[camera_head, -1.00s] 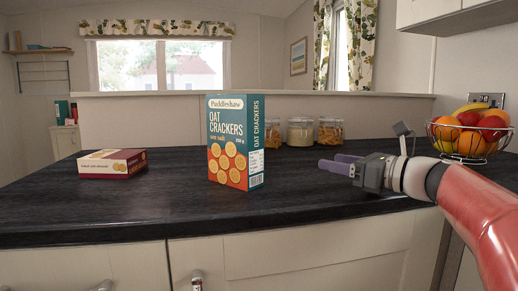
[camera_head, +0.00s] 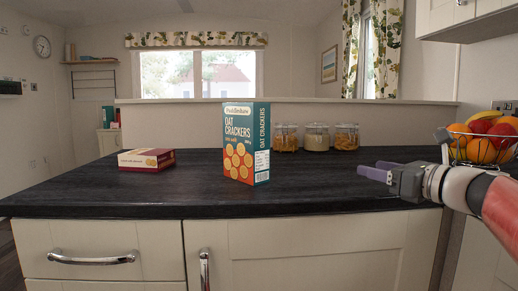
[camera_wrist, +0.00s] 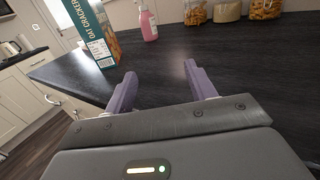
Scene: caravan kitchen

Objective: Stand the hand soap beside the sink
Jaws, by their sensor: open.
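The hand soap, a pink bottle with a white top (camera_wrist: 149,24), stands upright on the dark worktop (camera_wrist: 235,75) in the wrist view, beyond my fingers and right of the cracker box. In the head view it does not show; the cracker box probably hides it. My gripper (camera_head: 373,170) is open and empty above the right part of the worktop. Its two purple fingers also show in the wrist view (camera_wrist: 159,72), with a clear gap between them and the bottle. The sink is not in view.
An oat cracker box (camera_head: 239,145) stands mid-worktop, also near my left finger in the wrist view (camera_wrist: 92,28). A flat maroon box (camera_head: 146,160) lies left. Several jars (camera_head: 317,137) stand at the back. A wire fruit bowl (camera_head: 484,140) is at right. The front worktop is clear.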

